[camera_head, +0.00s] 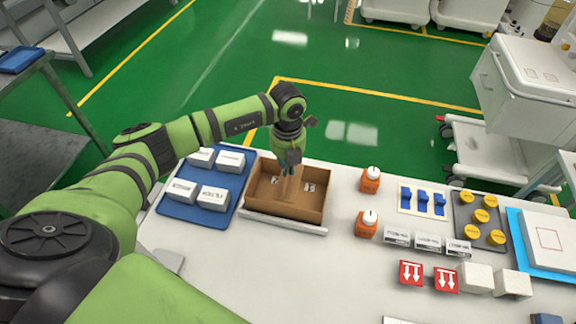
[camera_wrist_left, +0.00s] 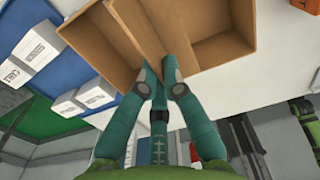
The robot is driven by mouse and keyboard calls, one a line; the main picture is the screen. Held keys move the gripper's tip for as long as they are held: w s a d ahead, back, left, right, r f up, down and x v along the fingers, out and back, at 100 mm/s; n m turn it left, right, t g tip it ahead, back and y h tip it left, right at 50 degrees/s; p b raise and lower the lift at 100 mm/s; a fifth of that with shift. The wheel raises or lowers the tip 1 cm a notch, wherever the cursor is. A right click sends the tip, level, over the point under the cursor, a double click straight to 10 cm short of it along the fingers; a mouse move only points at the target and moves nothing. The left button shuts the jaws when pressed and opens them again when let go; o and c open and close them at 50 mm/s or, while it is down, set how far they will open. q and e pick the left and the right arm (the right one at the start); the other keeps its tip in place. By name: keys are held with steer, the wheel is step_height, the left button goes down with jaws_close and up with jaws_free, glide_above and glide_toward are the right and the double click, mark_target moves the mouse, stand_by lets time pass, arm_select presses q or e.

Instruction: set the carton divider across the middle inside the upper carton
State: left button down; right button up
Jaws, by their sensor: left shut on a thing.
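The open brown carton (camera_head: 312,207) stands on the white table, just right of the blue mat. The carton divider (camera_head: 287,186), a thin brown panel, stands roughly upright inside it near the middle and splits the inside in two. My left gripper (camera_head: 288,170) reaches down over the carton and is shut on the divider's upper edge. In the left wrist view, the two teal fingers of the left gripper (camera_wrist_left: 161,82) pinch the divider (camera_wrist_left: 140,38) between the carton's walls (camera_wrist_left: 95,42). Whether the divider touches the carton floor is hidden. My right gripper is not in view.
Several white boxes (camera_head: 213,198) sit on the blue mat (camera_head: 178,209) left of the carton. Orange bottles (camera_head: 370,180) stand close to its right. Farther right are blue clips (camera_head: 423,203), yellow-lidded jars (camera_head: 483,215) and red-marked boxes (camera_head: 411,273). The table front is mostly clear.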

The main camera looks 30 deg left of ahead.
mark_target(288, 185)
arm_select(q)
step_height(288, 185, down, 5)
steer(key=b, duration=0.4)
step_height(288, 185, down, 2)
steer(key=shift+f+b, duration=0.2)
steer(key=shift+b, duration=0.75)
steer(key=shift+f, duration=0.3)
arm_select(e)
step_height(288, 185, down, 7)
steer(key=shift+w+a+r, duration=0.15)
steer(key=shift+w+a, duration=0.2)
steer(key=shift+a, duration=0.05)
arm_select(q)
steer(key=shift+f+b, duration=0.25)
steer(key=shift+b, duration=0.2)
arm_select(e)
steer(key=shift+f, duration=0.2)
arm_select(q)
steer(key=c, duration=1.3)
jaws_free()
steer(key=shift+r, duration=0.1)
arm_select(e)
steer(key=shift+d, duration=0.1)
